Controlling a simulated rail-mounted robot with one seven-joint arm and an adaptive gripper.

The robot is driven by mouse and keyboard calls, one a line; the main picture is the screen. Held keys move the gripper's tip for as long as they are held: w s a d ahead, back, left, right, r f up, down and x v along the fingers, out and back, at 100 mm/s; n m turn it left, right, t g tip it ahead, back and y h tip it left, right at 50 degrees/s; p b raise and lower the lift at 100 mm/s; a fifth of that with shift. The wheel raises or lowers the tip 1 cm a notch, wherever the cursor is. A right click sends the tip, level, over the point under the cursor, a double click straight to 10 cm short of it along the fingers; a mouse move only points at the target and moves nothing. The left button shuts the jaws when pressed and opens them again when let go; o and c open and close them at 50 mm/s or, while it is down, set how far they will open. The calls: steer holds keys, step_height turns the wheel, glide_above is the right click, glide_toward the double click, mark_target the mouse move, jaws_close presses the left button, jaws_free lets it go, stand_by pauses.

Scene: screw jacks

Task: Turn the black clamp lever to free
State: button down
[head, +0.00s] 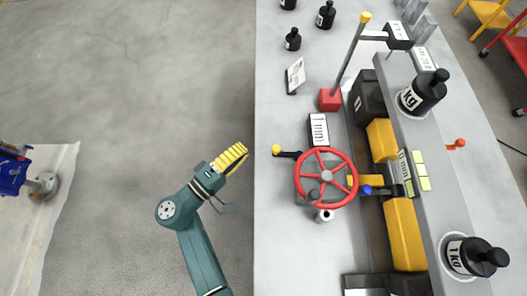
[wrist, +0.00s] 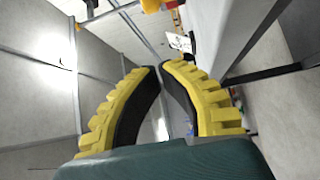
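A black lever with a yellow knob (head: 283,153) sticks out to the left of the red handwheel (head: 325,205) in the head view. Another short lever with a blue tip (head: 371,190) lies right of the wheel. No label shows which is the clamp lever. My gripper (head: 240,153), with yellow ribbed fingers, is left of the bench, apart from both levers. In the wrist view its fingertips (wrist: 160,66) almost meet, and nothing is between them. Neither of these levers can be made out in the wrist view.
A raised grey beam (head: 440,175) runs along the right. Open floor (head: 130,90) lies left of the bench.

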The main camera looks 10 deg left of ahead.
steer(key=b+x, duration=0.1)
steer(key=x, duration=0.8)
steer(key=shift+b, duration=0.35)
steer(key=shift+w+d, duration=0.15)
steer(key=shift+d, duration=0.25)
steer(key=shift+s+d, duration=0.15)
steer(key=shift+s, duration=0.7)
steer(key=shift+s+d, duration=0.15)
steer(key=shift+s, duration=1.3)
steer(key=v, duration=1.2)
